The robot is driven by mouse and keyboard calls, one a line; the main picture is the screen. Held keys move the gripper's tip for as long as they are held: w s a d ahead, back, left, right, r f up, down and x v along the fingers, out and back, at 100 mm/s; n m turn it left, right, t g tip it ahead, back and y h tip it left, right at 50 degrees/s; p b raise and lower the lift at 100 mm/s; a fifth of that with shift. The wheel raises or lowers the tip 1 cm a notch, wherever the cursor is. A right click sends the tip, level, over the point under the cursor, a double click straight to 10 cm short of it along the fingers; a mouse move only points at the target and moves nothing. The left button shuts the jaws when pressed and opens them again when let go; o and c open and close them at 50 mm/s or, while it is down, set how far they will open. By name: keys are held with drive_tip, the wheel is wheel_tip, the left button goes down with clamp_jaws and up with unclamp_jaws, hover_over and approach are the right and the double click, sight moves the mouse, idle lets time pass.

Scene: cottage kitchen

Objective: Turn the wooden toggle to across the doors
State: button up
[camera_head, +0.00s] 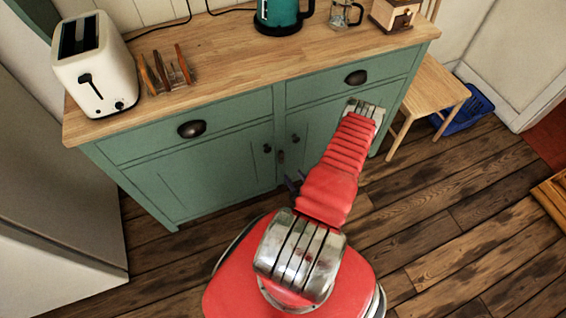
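The green cabinet has two lower doors, the left door (215,170) and the right door (318,122), both looking closed. A small dark piece that looks like the toggle (281,156) sits at the seam between them, between the two dark round knobs. It appears roughly upright, along the seam, but it is too small to be sure. My red arm reaches up in front of the right door. A dark part that looks like my gripper (293,184) shows at the arm's left side, below the toggle and apart from it in the picture. The rest is hidden behind the arm, and its opening cannot be made out.
Two drawers with dark cup pulls (192,128) are above the doors. The wooden worktop (235,62) carries a toaster (95,65), toast rack, teal kettle (283,15), glass jug and grinder. The plank floor at right is mostly clear.

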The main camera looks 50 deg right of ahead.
sight(281, 159)
drive_tip(key=x, duration=1.2)
drive_tip(key=shift+w+d+f, duration=0.1)
drive_tip(key=shift+w+f, duration=0.05)
drive_tip(key=shift+w, duration=0.2)
clamp_jaws()
